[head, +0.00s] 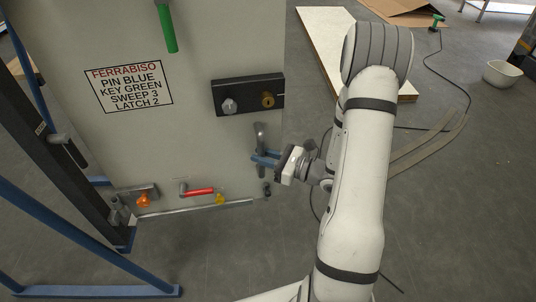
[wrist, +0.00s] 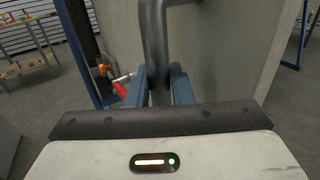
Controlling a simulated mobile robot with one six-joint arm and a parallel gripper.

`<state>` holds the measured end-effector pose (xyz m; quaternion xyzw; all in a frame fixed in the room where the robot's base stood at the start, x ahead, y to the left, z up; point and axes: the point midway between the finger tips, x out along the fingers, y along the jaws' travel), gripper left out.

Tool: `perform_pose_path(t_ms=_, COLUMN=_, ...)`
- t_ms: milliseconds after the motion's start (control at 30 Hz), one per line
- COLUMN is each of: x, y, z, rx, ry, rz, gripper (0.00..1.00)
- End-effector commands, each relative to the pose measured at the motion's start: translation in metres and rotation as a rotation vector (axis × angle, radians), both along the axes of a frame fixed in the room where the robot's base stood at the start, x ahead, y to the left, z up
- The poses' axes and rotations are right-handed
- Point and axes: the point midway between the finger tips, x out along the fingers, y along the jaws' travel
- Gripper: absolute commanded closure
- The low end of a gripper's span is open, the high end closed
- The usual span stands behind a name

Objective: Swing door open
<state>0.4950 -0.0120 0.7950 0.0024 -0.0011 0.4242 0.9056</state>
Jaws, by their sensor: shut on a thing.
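The door (head: 200,60) is a pale panel with a sign reading FERRABISO, PIN BLUE, KEY GREEN, SWEEP 3, LATCH 2. A grey upright pull handle (head: 260,135) stands near its right edge. My gripper (head: 264,157) is shut on this handle, its blue fingers on either side of the bar. In the wrist view the handle (wrist: 153,45) runs down between the blue fingers (wrist: 160,88). The door stands at an angle to the blue and dark frame (head: 50,130) at the left, with a gap showing between them.
A black lock plate (head: 248,94) sits above the handle. A blue floor bar (head: 95,291) lies front left. A white board (head: 330,50), cable and bowl (head: 501,73) lie behind my arm.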

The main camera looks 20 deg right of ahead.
Motion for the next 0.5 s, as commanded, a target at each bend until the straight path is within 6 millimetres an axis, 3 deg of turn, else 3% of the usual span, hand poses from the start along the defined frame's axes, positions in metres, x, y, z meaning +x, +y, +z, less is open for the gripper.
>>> perform_pose_path(t_ms=300, x=-0.0033, y=0.0039, z=0.0004, rx=0.003, ry=0.002, rz=0.014, gripper=1.0)
perform_pose_path(t_ms=333, x=-0.0033, y=0.0037, z=0.0004, rx=0.003, ry=0.002, rz=0.013, gripper=0.78)
perform_pose_path(t_ms=500, x=-0.0025, y=0.0005, z=0.0002, rx=0.001, ry=0.002, rz=0.004, gripper=0.64)
